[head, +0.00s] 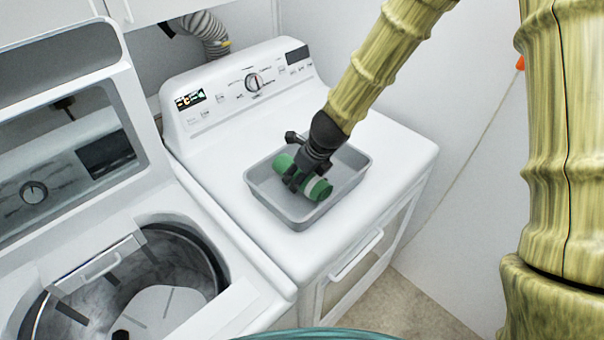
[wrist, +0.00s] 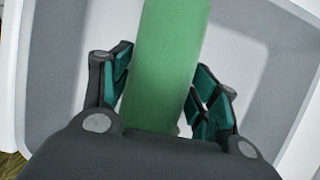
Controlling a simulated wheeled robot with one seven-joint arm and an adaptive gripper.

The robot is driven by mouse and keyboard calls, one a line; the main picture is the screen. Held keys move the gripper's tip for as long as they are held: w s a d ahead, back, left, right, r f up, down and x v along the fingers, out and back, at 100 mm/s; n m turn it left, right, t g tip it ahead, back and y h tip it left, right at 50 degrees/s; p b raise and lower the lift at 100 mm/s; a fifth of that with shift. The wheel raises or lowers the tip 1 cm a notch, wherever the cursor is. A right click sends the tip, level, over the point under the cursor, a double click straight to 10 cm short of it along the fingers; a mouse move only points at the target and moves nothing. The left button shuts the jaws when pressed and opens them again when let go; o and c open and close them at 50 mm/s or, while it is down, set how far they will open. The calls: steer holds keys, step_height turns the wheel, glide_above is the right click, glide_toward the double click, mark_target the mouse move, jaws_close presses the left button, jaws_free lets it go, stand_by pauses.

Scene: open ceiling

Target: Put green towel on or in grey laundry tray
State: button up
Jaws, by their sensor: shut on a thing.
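The green towel (head: 318,188) is a rolled cylinder with a pale band. My gripper (head: 303,178) is shut on it around its middle. The towel and the gripper are over the grey laundry tray (head: 258,187), within its rim in the head view. I cannot tell whether the towel touches the tray floor. In the wrist view the green towel (wrist: 165,60) runs between the two fingers of my gripper (wrist: 165,90), with the grey tray (wrist: 60,70) behind it.
The tray stands on a white dryer (head: 225,150) with a control panel at its back. At the left is a washer (head: 230,310) with its lid up and its drum open (head: 160,270). A wall is at the right.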

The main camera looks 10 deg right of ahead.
steer(key=shift+f, duration=0.35)
steer(key=o, duration=1.2)
steer(key=shift+r, duration=0.15)
steer(key=shift+r, duration=0.65)
steer(key=shift+v, duration=5.85)
steer(key=shift+s, duration=0.1)
